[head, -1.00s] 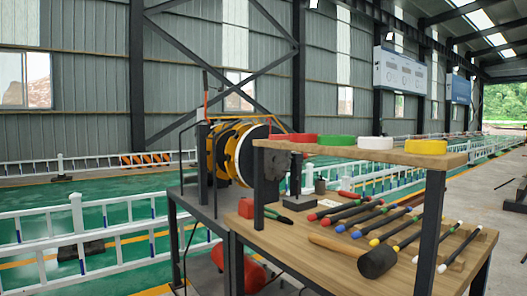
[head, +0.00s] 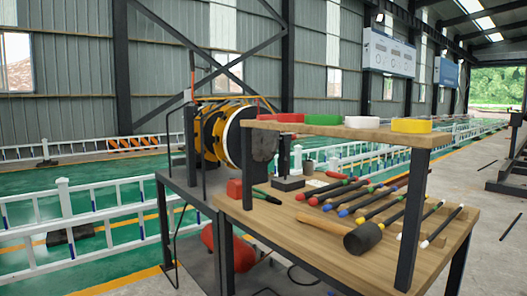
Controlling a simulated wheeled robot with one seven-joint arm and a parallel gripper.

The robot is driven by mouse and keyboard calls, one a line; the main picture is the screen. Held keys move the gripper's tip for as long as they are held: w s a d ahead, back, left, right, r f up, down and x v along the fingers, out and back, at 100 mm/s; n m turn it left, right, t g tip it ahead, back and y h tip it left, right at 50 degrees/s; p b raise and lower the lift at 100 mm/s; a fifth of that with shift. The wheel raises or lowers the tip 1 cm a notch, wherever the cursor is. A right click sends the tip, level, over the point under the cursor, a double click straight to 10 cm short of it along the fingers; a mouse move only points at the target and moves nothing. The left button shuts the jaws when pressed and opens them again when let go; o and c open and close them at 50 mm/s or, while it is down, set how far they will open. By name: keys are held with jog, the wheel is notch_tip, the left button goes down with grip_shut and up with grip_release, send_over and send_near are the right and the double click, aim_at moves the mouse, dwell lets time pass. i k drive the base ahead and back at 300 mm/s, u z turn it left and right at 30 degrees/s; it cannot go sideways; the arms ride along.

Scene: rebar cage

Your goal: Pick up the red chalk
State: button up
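No piece is clearly recognisable as red chalk at this size. Black rods with coloured ends lie in a row on the wooden workbench (head: 330,262); a red-ended rod (head: 322,216) is near the left of the row. A small red piece (head: 337,175) lies at the back of the row, too small to identify. A red block (head: 234,188) sits at the bench's left edge, beside red-and-green-handled pliers (head: 266,196). My gripper is not in any view.
A raised shelf (head: 330,129) over the bench carries red, green, white and yellow rings; its post (head: 412,220) stands in front. A black-headed mallet (head: 362,239) lies among the rods. A yellow-black reel (head: 225,135) stands left. White railings (head: 90,215) cross the floor.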

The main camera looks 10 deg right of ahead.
aim_at(270, 117)
jog(key=u, duration=0.45)
jog(key=k, duration=1.15)
jog(key=u, duration=0.95)
jog(key=i, duration=1.35)
jog(key=z, duration=0.85)
jog(key=i, duration=0.85)
jog(key=z, duration=0.95)
